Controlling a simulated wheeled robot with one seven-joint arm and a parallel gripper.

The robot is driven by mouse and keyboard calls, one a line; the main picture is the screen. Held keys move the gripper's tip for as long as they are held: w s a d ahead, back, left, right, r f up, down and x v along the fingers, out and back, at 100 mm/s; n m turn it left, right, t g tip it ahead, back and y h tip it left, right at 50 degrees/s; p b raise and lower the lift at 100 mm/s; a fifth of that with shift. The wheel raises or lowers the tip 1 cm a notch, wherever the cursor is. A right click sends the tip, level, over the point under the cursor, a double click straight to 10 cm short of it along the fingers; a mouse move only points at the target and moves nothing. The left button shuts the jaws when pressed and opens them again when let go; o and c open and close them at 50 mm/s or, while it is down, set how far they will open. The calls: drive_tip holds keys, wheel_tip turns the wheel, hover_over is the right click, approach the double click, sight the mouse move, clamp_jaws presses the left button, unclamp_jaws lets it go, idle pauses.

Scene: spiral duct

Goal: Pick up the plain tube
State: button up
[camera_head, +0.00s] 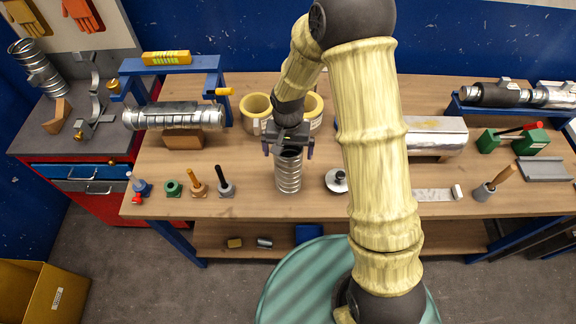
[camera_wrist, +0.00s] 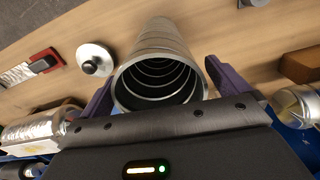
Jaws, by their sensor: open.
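A bare silver tube (camera_head: 288,175) with ridges around it stands upright on the wooden bench, directly below my gripper (camera_head: 288,148). It looks like the plain tube, with no wrap or fitting on it. In the wrist view the tube (camera_wrist: 160,42) shows its round open mouth and ribbed inside. The purple fingers of my gripper (camera_wrist: 162,84) are apart, one on each side of the mouth. I cannot tell whether either finger touches the wall. Nothing is held.
A metal duct (camera_head: 175,117) lies under a blue frame at the left. Yellow rings (camera_head: 257,112) stand behind the tube. A round lid with a black knob (camera_head: 337,181) lies just right. Several small tools (camera_head: 196,183) stand left. A foil-covered duct (camera_head: 436,135) lies right.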

drive_tip(key=c, duration=1.5)
drive_tip(key=shift+r, duration=0.15)
wheel_tip(320, 180, up, 10)
drive_tip(key=b, duration=0.3)
